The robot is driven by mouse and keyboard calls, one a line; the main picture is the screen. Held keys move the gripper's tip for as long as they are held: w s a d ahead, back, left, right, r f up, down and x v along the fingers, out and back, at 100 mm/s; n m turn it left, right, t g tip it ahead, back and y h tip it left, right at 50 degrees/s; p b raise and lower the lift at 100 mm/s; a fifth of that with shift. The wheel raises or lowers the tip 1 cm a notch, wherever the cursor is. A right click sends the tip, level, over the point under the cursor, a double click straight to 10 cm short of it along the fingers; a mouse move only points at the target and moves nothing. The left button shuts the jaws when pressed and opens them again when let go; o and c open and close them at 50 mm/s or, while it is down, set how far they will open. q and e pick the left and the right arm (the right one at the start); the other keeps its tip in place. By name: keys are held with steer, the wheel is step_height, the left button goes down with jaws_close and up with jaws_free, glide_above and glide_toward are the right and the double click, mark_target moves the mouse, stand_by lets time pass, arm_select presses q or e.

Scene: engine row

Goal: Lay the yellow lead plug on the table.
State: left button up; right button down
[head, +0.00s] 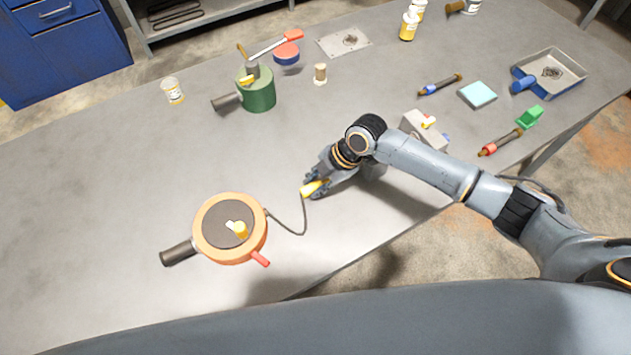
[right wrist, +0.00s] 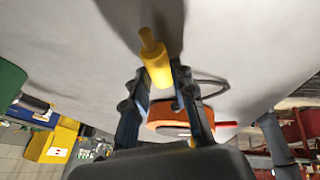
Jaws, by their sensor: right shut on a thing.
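The yellow lead plug (head: 311,188) is held at the tip of my right gripper (head: 318,185), near the middle of the table (head: 120,185). In the right wrist view the plug (right wrist: 155,60) sits between the two dark fingers and sticks out past their tips. A dark lead (head: 302,222) runs from the plug to the orange round engine (head: 204,215), to the left of the gripper. The plug is close to the tabletop; I cannot tell whether it touches. My left gripper is not in view.
A green engine (head: 262,100), a jar (head: 173,91) and a small spool (head: 320,75) stand farther back. A grey block (head: 424,140), tools and a tray (head: 567,88) lie to the right. The table around the plug is clear.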

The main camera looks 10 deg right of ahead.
steer(key=shift+f, duration=0.45)
steer(key=c, duration=1)
jaws_free()
steer(key=shift+r, duration=0.1)
